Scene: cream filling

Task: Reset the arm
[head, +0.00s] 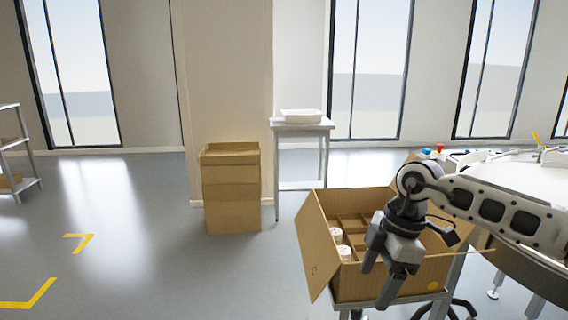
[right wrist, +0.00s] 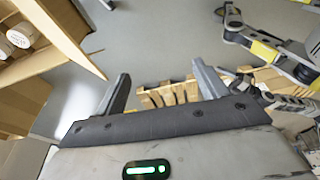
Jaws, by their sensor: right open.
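My right gripper (head: 382,272) is in front of the open cardboard box in the head view, with its arm reaching in from the right. In the right wrist view its two fingers (right wrist: 160,90) stand apart with nothing between them. It points down and hides part of the box's front. The open cardboard box (head: 348,280) stands on a small metal stand and has inner dividers. White jars (head: 344,254) stand in its left compartments; they also show at the upper left of the right wrist view (right wrist: 20,36). My left gripper is not in the head view.
A round white table (head: 520,185) with small items is at the right. A metal side table (head: 302,126) with a white tray (head: 301,116) and stacked cardboard boxes (head: 231,190) stand behind. A wooden pallet (right wrist: 168,95) lies on the floor below.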

